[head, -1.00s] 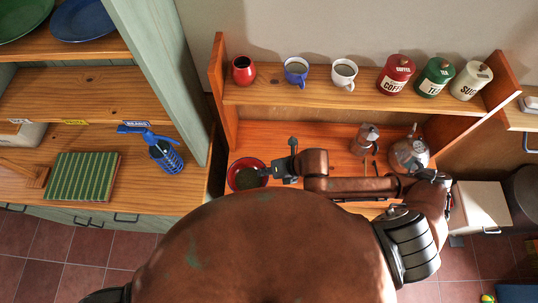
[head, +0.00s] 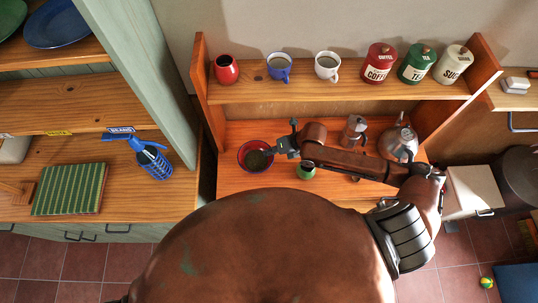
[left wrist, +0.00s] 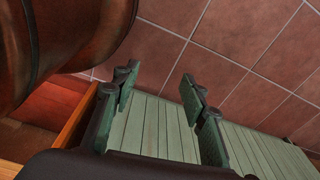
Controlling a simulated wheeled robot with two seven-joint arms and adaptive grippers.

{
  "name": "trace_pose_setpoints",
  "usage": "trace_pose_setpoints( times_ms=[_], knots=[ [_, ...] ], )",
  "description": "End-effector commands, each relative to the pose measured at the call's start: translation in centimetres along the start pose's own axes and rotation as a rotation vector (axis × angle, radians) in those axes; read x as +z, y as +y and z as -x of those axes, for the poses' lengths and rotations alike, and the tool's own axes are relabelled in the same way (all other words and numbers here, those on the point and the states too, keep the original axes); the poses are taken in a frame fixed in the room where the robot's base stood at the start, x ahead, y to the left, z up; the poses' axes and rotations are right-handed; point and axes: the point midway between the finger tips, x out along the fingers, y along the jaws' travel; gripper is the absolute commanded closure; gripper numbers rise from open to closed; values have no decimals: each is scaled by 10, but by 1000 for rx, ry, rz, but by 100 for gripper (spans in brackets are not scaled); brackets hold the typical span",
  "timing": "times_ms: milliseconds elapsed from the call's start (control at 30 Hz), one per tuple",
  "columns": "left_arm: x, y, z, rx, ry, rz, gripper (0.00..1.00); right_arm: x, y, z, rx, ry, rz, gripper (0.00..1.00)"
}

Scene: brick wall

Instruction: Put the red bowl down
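The red bowl (head: 243,159) is upright over the left part of the wooden counter in the head view, dark inside. My right gripper (head: 275,149) is at its right rim and appears shut on that rim; the fingertips are small and partly hidden. I cannot tell whether the bowl's base touches the counter. My left gripper (left wrist: 160,95) is open and empty in the left wrist view, above green slatted boards and the tiled floor.
A small green object (head: 306,172) is below my right forearm, close to the bowl. A moka pot (head: 353,131) and a kettle (head: 398,142) stand further right. Cups and canisters line the shelf (head: 350,91) above.

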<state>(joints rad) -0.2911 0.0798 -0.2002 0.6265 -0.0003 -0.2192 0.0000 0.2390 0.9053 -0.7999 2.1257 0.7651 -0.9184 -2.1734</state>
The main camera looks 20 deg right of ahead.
Motion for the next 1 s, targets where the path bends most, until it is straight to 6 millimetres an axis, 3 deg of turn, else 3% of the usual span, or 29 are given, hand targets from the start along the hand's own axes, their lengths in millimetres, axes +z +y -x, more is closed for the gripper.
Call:
trace_pose_setpoints(
  times_ms=[200, 433, 733, 1000],
  knots=[
    [13, 1, 10, 1, -17, 3, 60, -9, -10, -21, 3, -1, -3, 100],
    [15, 1, 10, 1, -20, 4, 60, -11, -13, -24, 1, 0, 1, 100],
    [12, 1, 10, 1, -17, 3, 60, -11, -13, -24, 0, 1, 0, 79],
    [10, 1, 9, 1, -14, 3, 60, -11, -13, -23, 0, 0, 1, 78]
  ],
)
